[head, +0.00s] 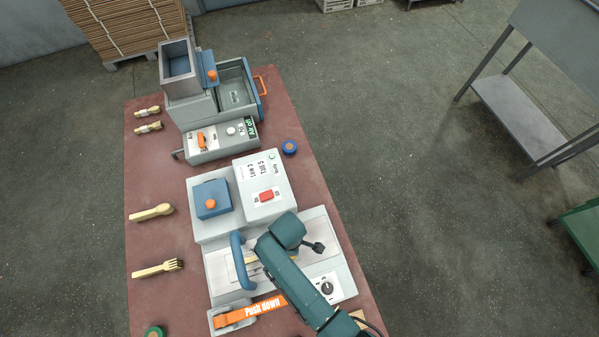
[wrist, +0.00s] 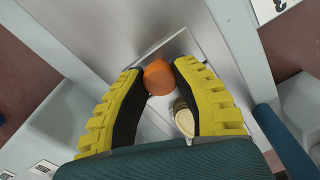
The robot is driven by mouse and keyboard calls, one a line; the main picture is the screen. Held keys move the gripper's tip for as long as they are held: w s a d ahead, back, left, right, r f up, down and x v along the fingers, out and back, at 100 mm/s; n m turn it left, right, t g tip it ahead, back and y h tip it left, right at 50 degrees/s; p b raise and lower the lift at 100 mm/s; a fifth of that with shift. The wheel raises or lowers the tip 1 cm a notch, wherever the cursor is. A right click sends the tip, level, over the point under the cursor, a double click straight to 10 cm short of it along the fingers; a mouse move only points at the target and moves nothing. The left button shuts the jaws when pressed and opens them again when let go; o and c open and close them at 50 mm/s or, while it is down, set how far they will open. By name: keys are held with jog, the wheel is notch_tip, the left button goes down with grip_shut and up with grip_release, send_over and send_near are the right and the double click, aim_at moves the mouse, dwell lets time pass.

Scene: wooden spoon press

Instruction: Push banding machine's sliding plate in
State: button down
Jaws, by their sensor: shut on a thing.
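The banding machine (head: 215,272) is the pale grey machine at the front of the table in the head view, with a blue handle (head: 240,262) on it. The wrist view looks down on its metal sliding plate (wrist: 178,48) with an orange knob (wrist: 158,77). My gripper (wrist: 158,68), with yellow-backed dark fingers, is shut on the orange knob. A cream wooden piece (wrist: 183,120) shows beside the right finger, partly hidden. In the head view, my teal arm reaches over the plate from the lower right and hides the gripper and the knob.
The blue handle stands close to the right of my gripper in the wrist view (wrist: 285,140). An orange "Push down" lever (head: 250,312) is at the front. A box with a red switch (head: 266,196) stands behind the plate. Wooden cutlery (head: 152,212) lies at left.

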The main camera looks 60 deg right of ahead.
jog(key=shift+w+a+f, duration=0.1)
jog(key=shift+w+a, duration=0.4)
jog(key=shift+a, duration=0.2)
jog(key=shift+w+a, duration=0.45)
jog(key=shift+a, duration=0.2)
jog(key=c, duration=0.7)
grip_release()
jog(key=shift+w+a, duration=0.1)
jog(key=shift+a, duration=0.05)
jog(key=shift+c, duration=0.2)
notch_tip(320, 180, up, 12)
